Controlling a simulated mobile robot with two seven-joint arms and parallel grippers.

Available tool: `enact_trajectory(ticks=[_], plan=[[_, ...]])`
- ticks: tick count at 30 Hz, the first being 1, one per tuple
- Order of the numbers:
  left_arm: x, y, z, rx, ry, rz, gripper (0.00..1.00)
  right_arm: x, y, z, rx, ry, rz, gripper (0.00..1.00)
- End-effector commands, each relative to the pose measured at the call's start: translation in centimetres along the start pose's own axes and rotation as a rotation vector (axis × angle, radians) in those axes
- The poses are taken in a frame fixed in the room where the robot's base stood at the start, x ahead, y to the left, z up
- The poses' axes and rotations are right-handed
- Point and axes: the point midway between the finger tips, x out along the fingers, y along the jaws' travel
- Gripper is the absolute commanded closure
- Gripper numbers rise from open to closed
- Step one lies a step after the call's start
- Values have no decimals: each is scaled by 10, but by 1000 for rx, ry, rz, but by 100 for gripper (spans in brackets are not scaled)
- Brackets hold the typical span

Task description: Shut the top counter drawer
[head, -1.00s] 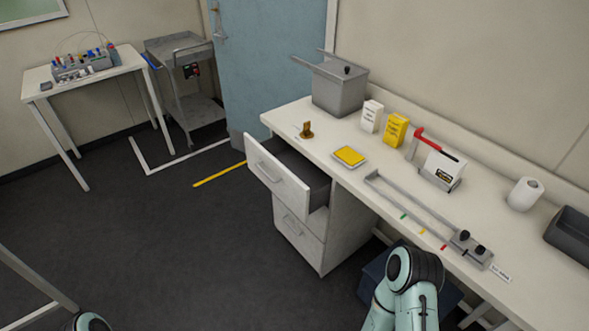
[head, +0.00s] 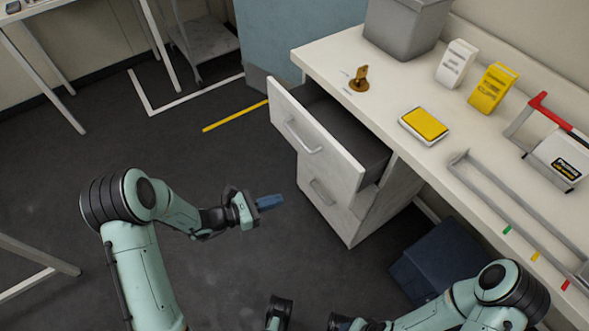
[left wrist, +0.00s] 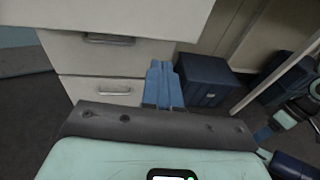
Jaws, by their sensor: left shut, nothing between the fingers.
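The top counter drawer (head: 330,155) is pulled out from the white counter, with its dark inside showing. Its front has a bar handle (head: 303,138). My left gripper (head: 270,202) is shut and empty, with blue fingers. It is in front of the drawers, to the left in the head view and apart from them. In the left wrist view its fingers (left wrist: 163,85) are together. My right gripper (head: 340,322) is partly cut off at the bottom edge; its jaws are unclear.
The lower drawer (head: 325,195) looks shut. A dark blue box (head: 440,262) stands on the floor right of the drawers. The counter top (head: 385,95) holds a yellow pad (head: 425,123), a grey bin (head: 405,28) and boxes. Dark floor is open left of the drawers.

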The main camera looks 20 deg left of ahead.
Motion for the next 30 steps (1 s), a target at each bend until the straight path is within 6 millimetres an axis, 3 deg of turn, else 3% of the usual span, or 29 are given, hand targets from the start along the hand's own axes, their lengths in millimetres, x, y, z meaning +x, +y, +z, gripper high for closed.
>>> enact_trajectory(ticks=[1, 3, 8, 24, 30], plan=[[-3, 18, 9, 1, -59, 61, 100, 7, 2, -2, 1, 3, 0, 57], [-8, 36, 24, 2, -125, 122, 100, 10, 3, -3, 1, 7, 0, 57], [-6, 51, 39, 5, -181, 171, 100, 12, 3, -5, 1, 13, 0, 57], [96, 66, 57, 5, -180, 166, 100, 22, 7, -23, 5, 62, 2, 57], [118, 70, 61, 4, -178, 168, 100, 24, 9, -29, 6, 76, 2, 57]])
